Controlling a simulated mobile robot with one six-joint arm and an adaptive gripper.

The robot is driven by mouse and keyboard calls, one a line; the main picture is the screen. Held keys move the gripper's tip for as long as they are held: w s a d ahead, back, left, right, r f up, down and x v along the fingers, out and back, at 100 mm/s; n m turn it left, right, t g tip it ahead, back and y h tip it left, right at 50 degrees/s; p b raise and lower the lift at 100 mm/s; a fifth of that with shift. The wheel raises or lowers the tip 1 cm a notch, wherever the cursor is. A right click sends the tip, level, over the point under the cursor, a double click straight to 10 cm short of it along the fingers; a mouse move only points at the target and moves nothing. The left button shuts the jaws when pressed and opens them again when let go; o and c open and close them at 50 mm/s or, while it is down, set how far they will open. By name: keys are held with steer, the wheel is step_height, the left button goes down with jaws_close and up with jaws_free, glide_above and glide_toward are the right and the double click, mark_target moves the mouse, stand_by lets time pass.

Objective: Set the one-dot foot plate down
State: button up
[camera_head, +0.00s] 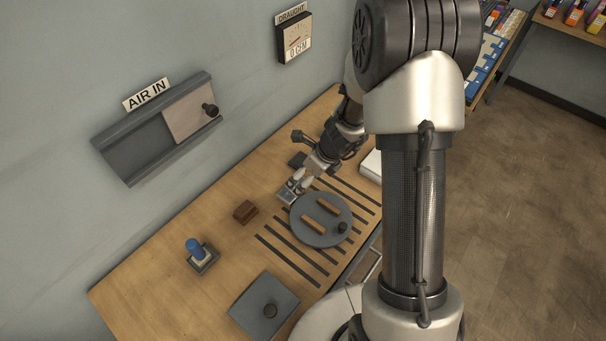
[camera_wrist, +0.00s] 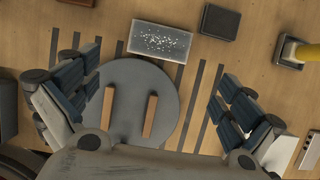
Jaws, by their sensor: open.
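My gripper (camera_head: 294,187) is open above the bench, by the far-left edge of the round grey disc (camera_head: 345,226). In the wrist view my gripper (camera_wrist: 158,92) has its blue-padded fingers spread wide on either side of the disc (camera_wrist: 126,82), with nothing seen between them in their grip. Two wooden bars (camera_wrist: 150,116) lie roughly parallel on the disc. A pale speckled rectangular plate (camera_wrist: 158,41) lies by the disc's top edge in the wrist view. I cannot make out a one-dot mark, so I cannot tell which piece is the foot plate.
Dark slots (camera_head: 294,262) run across the bench around the disc. A brown block (camera_head: 245,212), a blue-topped peg (camera_head: 195,249) and a square grey plate with a knob (camera_head: 252,307) stand to the left and front. The AIR IN slide (camera_head: 130,158) is on the wall.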

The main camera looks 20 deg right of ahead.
steer(key=s+a+r+n+y, duration=0.1)
steer(key=s+a+r+n, duration=0.25)
steer(key=r+n, duration=0.45)
steer(key=s+a+r+n, duration=0.3)
steer(key=s+r+n, duration=0.15)
steer(key=r, duration=0.65)
steer(key=s+d+r+n+h, duration=0.15)
steer(key=s+r+n, duration=0.25)
steer(key=s+n, duration=0.45)
steer(key=s+d+r+n+h, duration=0.1)
steer(key=s+r+n+h, duration=0.1)
steer(key=s+r+n, duration=0.5)
steer(key=w+a+f+m+y+p, duration=0.35)
steer(key=w+f+m+y, duration=0.35)
steer(key=w+f+m, duration=0.55)
steer(key=w+d+f+m+t+h, duration=0.1)
steer(key=w+d+f+m+t, duration=0.1)
steer(key=w+d+f+m, duration=0.55)
steer(key=m+h+b, duration=0.2)
steer(key=m, duration=0.6)
glide_toward(284, 194)
steer(key=shift+t, duration=0.3)
steer(key=d, duration=0.1)
steer(key=w+d+f, duration=0.1)
steer(key=d+f, duration=0.1)
steer(key=shift+w+d, duration=0.25)
steer(key=shift+b+x, duration=0.7)
steer(key=shift+x, duration=2.35)
steer(key=shift+a+r, duration=0.15)
